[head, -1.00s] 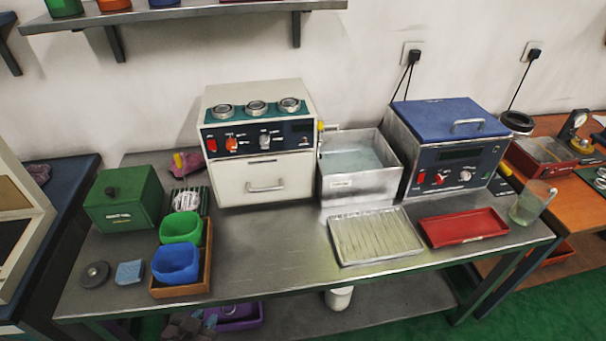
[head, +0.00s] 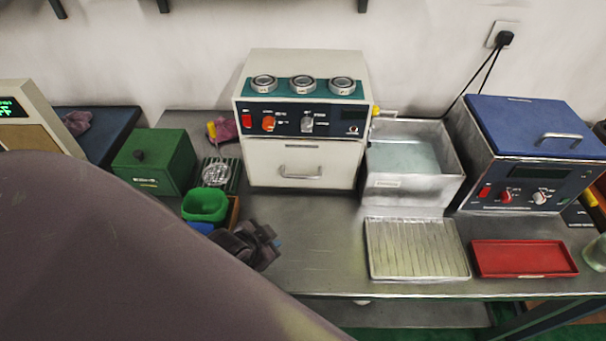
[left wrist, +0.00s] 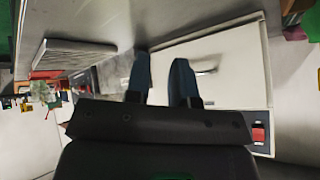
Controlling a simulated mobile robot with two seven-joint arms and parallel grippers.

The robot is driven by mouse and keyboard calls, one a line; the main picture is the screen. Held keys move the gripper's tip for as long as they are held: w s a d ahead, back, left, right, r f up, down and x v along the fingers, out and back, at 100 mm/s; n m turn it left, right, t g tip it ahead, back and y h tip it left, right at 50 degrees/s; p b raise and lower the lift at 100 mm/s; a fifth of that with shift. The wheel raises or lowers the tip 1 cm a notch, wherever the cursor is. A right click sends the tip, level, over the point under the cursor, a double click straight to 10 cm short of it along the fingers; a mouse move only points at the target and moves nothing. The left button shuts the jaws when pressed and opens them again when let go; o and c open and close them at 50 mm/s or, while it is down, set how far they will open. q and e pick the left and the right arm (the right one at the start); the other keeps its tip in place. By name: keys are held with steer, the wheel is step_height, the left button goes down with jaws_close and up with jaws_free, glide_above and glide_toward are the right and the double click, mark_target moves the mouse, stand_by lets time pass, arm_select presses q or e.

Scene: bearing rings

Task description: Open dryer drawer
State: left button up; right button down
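The dryer (head: 303,120) is the cream box with a dark control panel and three round gauges on top, at the back of the bench. Its drawer front (head: 290,165) is shut, with a metal handle (head: 300,174) across it. My left gripper (head: 272,240) is in front of and below the drawer, left of the handle, apart from it. In the left wrist view its two fingers (left wrist: 160,75) stand apart with nothing between them, and the handle (left wrist: 207,71) shows just beyond the right finger. My right gripper is not in view.
A green box (head: 155,160) and green bin (head: 205,204) stand to the left. A water bath (head: 412,185) and blue-lidded machine (head: 530,125) stand right of the dryer. A ribbed tray (head: 415,250) and red tray (head: 522,258) lie in front. Bench before the drawer is clear.

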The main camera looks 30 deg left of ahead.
mark_target(301, 176)
arm_select(q)
steer(key=w+m+t, duration=0.2)
steer(key=m, duration=0.1)
steer(key=w+f+m+t, duration=0.1)
steer(key=w+m+t, duration=0.1)
steer(key=w, duration=0.1)
steer(key=w+a+f+m+t, duration=0.1)
steer(key=w+m+t, duration=0.1)
steer(key=w+m, duration=0.1)
steer(key=shift+w+m+t, duration=0.25)
steer(key=shift+m+t, duration=0.05)
steer(key=shift+w+a+m+t, duration=0.25)
steer(key=shift+w+m+t, duration=0.05)
steer(key=shift+m+t, duration=0.3)
steer(key=shift+w+a+f+m+t+y, duration=0.1)
steer(key=shift+a+m+t+y, duration=0.15)
steer(key=shift+m+t, duration=0.2)
steer(key=shift+w+a+m+t+y, duration=0.1)
steer(key=shift+m+t+y, duration=0.25)
steer(key=shift+t, duration=0.1)
steer(key=shift+s+a+m+t+y, duration=0.1)
steer(key=shift+a+m+t+y, duration=0.4)
steer(key=shift+m+t+y, duration=0.4)
steer(key=x, duration=1)
steer(key=shift+w, duration=0.4)
jaws_close()
